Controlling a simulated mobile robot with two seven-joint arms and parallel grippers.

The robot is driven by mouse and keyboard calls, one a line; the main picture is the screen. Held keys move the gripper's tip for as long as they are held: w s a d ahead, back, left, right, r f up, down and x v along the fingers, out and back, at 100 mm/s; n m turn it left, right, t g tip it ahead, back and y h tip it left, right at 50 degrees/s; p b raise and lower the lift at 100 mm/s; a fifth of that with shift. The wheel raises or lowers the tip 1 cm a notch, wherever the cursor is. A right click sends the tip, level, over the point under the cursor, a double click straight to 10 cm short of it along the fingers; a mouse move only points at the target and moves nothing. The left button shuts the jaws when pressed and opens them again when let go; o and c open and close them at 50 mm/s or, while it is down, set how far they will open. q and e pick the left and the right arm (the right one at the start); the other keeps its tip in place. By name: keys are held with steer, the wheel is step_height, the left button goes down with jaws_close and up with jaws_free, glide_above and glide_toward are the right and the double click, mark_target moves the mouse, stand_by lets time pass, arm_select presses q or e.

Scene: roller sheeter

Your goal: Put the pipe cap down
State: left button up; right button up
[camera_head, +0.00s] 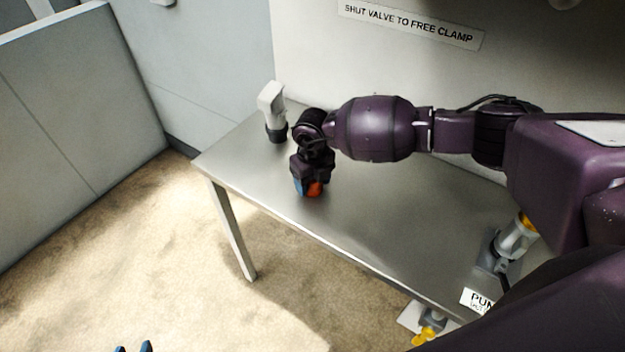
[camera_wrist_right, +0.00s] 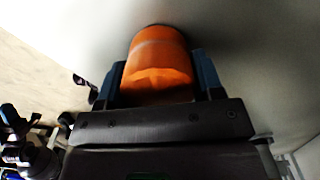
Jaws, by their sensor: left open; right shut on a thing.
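The pipe cap is an orange cylinder (camera_head: 315,189) near the front edge of the metal table, towards its left end. My right gripper (camera_head: 307,187) is shut on it and mostly hides it in the head view. In the right wrist view the cap (camera_wrist_right: 158,65) sits between the two dark blue fingers, its far end close to the grey table surface. I cannot tell whether it touches the table. My left gripper (camera_head: 134,348) shows only its fingertips at the bottom edge of the head view. They are apart and empty, over the floor, away from the table.
The metal table (camera_head: 370,225) is bare in its middle. A light grey fitting with a dark base (camera_head: 271,108) stands behind my right gripper. A grey and yellow device (camera_head: 515,237) stands at the right end. A "SHUT VALVE TO FREE CLAMP" sign (camera_head: 411,24) is on the wall.

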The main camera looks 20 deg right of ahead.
steer(key=shift+f, duration=0.15)
steer(key=o, duration=0.9)
steer(key=shift+r, duration=0.3)
step_height(320, 180, up, 11)
steer(key=shift+f, duration=0.2)
steer(key=shift+r, duration=0.6)
